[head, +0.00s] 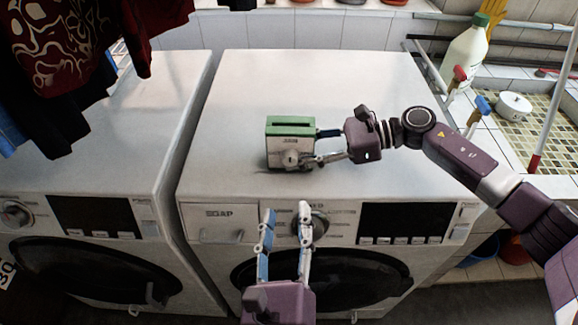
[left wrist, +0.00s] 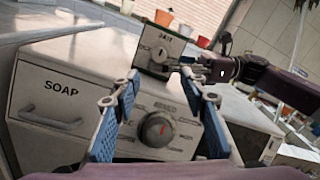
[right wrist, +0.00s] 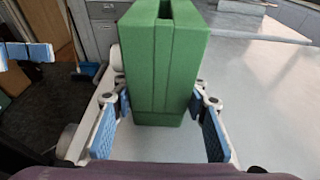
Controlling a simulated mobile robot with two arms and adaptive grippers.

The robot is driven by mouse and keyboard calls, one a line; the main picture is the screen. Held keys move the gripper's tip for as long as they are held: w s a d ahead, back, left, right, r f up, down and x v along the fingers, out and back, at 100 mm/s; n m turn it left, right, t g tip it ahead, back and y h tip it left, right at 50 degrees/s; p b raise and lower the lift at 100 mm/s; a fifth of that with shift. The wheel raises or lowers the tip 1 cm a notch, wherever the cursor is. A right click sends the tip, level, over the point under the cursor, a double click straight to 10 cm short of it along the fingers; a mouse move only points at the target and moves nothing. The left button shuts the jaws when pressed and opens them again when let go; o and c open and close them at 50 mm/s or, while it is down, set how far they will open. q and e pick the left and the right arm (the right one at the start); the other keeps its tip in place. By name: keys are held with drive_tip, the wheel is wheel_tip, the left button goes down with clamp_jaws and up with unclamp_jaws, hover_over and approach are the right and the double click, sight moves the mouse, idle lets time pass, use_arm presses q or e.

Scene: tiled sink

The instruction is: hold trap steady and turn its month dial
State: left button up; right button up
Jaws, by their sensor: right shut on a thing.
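The trap is a small box with a green top (head: 291,126) and a pale front, standing upright on the right-hand washing machine. Its round month dial (head: 290,158) faces forward. The dial also shows in the left wrist view (left wrist: 160,54); its markings are too small to read. My right gripper (head: 318,147) comes from the right and is shut on the trap's side. In the right wrist view the green casing (right wrist: 158,70) fills the space between its fingers. My left gripper (head: 287,211) is open and empty, below and in front of the trap, its fingers apart.
The washing machine (head: 370,90) has a clear top around the trap. Its front has a soap drawer (head: 220,222) and a knob (head: 318,226) close to my left fingers. Clothes (head: 75,60) hang at upper left. A white bottle (head: 466,52) stands at right.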

sight(289, 162)
use_arm(q)
drive_tip(key=w, duration=1.2)
drive_tip(key=shift+d+r, duration=0.1)
